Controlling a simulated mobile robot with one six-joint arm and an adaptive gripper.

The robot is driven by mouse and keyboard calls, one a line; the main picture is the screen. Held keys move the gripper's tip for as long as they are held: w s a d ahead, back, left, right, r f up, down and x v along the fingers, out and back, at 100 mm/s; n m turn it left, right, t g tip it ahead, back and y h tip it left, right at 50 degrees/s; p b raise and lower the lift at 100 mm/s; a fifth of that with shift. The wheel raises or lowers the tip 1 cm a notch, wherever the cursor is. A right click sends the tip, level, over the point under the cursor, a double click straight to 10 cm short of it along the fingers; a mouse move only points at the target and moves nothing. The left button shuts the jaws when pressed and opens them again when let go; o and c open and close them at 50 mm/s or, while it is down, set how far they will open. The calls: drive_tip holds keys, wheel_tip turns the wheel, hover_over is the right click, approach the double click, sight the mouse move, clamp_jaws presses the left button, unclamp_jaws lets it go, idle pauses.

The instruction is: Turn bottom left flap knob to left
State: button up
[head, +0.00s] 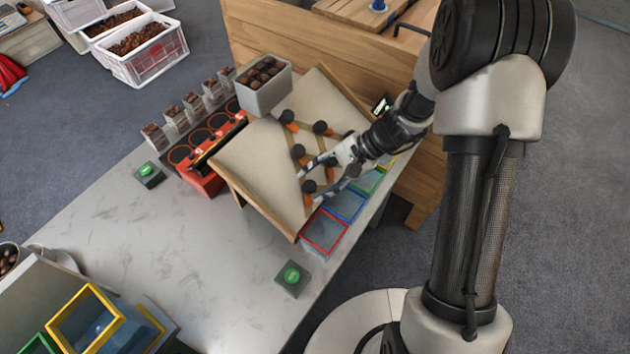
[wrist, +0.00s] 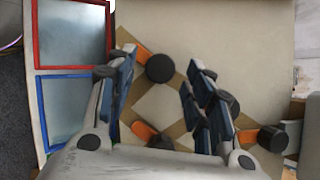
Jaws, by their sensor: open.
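The bottom left flap knob (head: 309,186) is a dark round knob with an orange flap, low on the tilted beige board (head: 250,150), nearest the red-rimmed bin (head: 325,232). My gripper (head: 309,184) is open, with its fingers on either side of this knob. In the wrist view, the knob (wrist: 160,68) shows between the tips of my gripper (wrist: 161,62), apart from both fingers in the picture. The gap in depth is hard to tell. Its orange flap (wrist: 137,50) points up and left there. Another dark knob (wrist: 160,142) is partly hidden by my gripper.
Other dark knobs (head: 298,151) with orange flaps stand close by on the board. The blue-rimmed bin (head: 345,206) and green-rimmed bin (head: 370,182) line its lower edge. A grey box of chestnuts (head: 264,90) stands at the board's top.

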drive_tip(key=v, duration=1)
drive_tip(key=shift+d+r, duration=0.25)
drive_tip(key=shift+r, duration=0.05)
drive_tip(key=s+d+r+n+t+h, duration=0.1)
drive_tip(key=s+r+n+h, duration=0.3)
drive_tip(key=s+r, duration=0.4)
drive_tip(key=s+d+r+n+t+h, duration=0.2)
drive_tip(key=s+r+n+t+h, duration=0.2)
drive_tip(key=s+r, duration=0.3)
drive_tip(key=s, duration=0.5)
drive_tip(key=shift+s+d+r+n+h, duration=0.2)
drive_tip(key=shift+s+r+n+h, duration=0.2)
